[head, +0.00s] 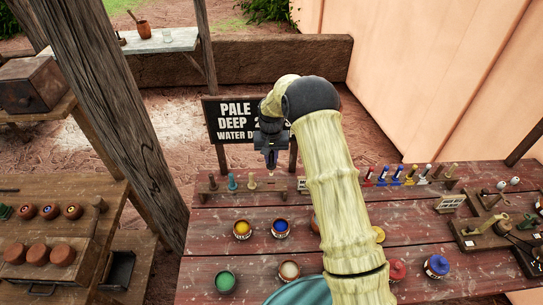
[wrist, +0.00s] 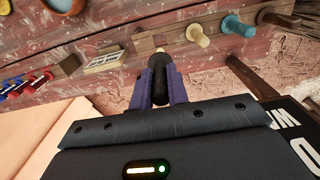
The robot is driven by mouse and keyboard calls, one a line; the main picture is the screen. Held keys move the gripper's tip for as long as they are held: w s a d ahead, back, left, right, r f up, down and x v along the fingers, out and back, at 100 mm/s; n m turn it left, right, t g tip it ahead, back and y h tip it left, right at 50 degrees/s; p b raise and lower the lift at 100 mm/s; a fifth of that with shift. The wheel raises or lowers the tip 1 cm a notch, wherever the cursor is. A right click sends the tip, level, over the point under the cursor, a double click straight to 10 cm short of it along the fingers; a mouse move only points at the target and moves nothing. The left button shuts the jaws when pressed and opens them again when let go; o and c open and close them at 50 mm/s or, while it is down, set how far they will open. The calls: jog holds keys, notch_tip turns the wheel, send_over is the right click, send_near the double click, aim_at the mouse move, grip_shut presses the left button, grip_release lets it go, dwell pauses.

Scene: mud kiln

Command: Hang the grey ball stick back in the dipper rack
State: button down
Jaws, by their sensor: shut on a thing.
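My gripper (head: 271,158) is above the back edge of the red table, in front of the sign. In the wrist view its purple fingers (wrist: 162,84) are shut on a dark grey stick (wrist: 158,86) with a rounded end towards me. A pale tip shows beyond the fingers, close to the rack. The dipper rack (head: 225,190) is a low wooden bar on the table. A brown-grey stick (head: 213,181), a teal stick (head: 232,181) and a cream stick (head: 251,181) stand in it, left of my gripper. I cannot tell whether the held stick touches the rack.
A black lettered sign (head: 229,110) stands close behind my gripper. Small pots, including a yellow one (head: 242,229) and a green one (head: 225,281), stand in front of the rack. A second row of coloured sticks (head: 397,175) is to the right. My arm hides the table's middle.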

aim_at(271, 167)
jog(key=shift+f+b, duration=1.5)
jog(key=shift+f, duration=1.35)
jog(key=shift+f+b, duration=2.2)
jog(key=shift+f, duration=0.65)
dwell(0.5)
jog(key=c, duration=0.8)
grip_release()
jog(key=shift+r, duration=0.15)
jog(key=shift+s+r+p, duration=0.1)
jog(key=shift+r+p, duration=2)
jog(key=shift+r, duration=1.55)
